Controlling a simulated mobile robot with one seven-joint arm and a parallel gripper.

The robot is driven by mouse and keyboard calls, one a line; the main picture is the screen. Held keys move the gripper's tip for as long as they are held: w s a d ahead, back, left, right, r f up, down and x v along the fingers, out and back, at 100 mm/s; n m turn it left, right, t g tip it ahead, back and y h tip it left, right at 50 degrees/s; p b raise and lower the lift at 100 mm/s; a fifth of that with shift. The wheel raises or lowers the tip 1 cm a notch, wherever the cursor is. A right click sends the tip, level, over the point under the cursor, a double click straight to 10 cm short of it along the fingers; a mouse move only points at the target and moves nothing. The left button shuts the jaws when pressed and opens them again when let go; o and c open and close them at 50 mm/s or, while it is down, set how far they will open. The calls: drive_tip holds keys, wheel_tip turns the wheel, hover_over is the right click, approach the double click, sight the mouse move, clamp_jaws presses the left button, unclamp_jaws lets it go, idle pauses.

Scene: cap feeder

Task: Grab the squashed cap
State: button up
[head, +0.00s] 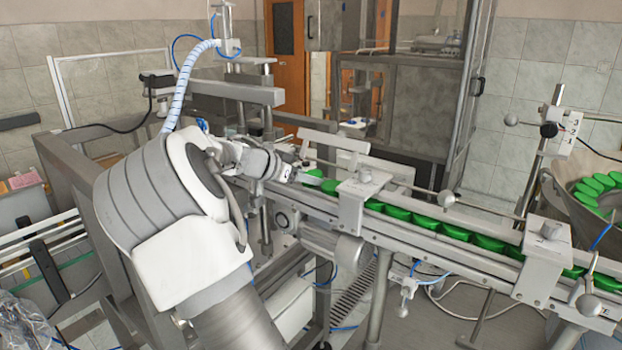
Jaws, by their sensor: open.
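A row of green caps (425,222) lies along the conveyor rail (440,245). One green cap (330,187) is at the rail's left end, close to my gripper (299,177). Another bit of green shows just above it, right beside the fingertips. My gripper is open at the left end of the row, and its fingers are small in this view. I cannot tell whether it touches a cap. None of the caps can be clearly told as squashed at this size. My arm covers what lies behind it at the left.
Metal clamp brackets (362,198) and a thin rod (450,199) stand over the rail. A round feeder bowl (590,215) with green caps is at the right. A machine frame (260,93) rises behind my arm. A grey cabinet (405,110) stands behind the conveyor.

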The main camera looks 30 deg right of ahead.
drive_tip(key=shift+w+a, duration=0.1)
drive_tip(key=shift+a, duration=0.1)
clamp_jaws()
drive_tip(key=shift+r, duration=0.1)
